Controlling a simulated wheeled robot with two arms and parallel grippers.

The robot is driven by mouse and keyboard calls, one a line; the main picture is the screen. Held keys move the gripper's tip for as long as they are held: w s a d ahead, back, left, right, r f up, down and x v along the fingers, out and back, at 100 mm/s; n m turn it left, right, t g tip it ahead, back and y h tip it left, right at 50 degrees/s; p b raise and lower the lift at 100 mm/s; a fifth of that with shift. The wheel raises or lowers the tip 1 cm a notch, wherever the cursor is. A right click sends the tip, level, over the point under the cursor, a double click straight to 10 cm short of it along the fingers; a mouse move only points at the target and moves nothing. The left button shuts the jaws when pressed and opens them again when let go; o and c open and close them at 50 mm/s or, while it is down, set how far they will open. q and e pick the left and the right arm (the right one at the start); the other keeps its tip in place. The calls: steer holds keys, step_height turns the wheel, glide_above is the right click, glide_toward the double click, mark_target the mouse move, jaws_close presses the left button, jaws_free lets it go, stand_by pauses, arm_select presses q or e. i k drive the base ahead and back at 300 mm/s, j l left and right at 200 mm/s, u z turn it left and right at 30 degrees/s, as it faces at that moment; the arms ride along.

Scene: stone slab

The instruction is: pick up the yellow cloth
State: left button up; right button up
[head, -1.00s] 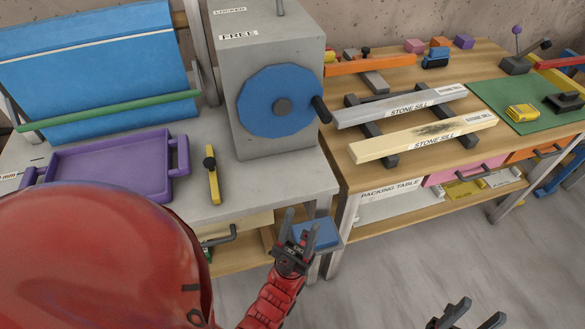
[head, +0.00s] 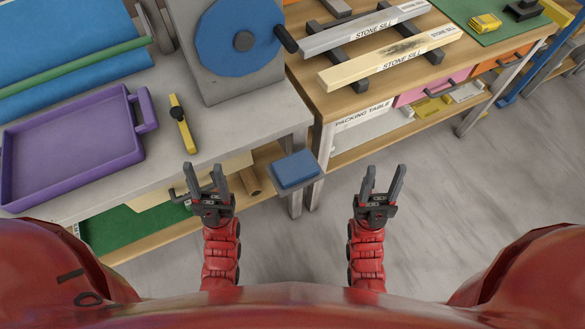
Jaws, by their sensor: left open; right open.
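A small yellow folded item (head: 484,22), which looks like the yellow cloth, lies on the green mat (head: 458,9) at the top right of the head view. Another yellow thing (head: 431,107) sits on the shelf below the wooden table; I cannot tell what it is. My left gripper (head: 205,178) is open and empty, in front of the grey bench. My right gripper (head: 384,180) is open and empty over the floor, in front of the wooden table and well away from the yellow item.
A purple tray (head: 140,150) and a yellow-handled tool (head: 183,128) lie on the grey bench. A blue pad (head: 295,168) sticks out at its corner. Two stone sills (head: 395,58) rest on the packing table. An orange drawer (head: 488,77) and a pink drawer stand open slightly. Floor at right is clear.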

mark_target(489, 23)
steer(key=i+l+u, duration=0.15)
steer(key=l, duration=0.55)
steer(key=i+l+u, duration=0.1)
steer(key=l, duration=0.6)
steer(key=i+l+u, duration=0.15)
steer(key=l, duration=0.6)
steer(key=i+l+u, duration=0.15)
steer(key=l, duration=0.55)
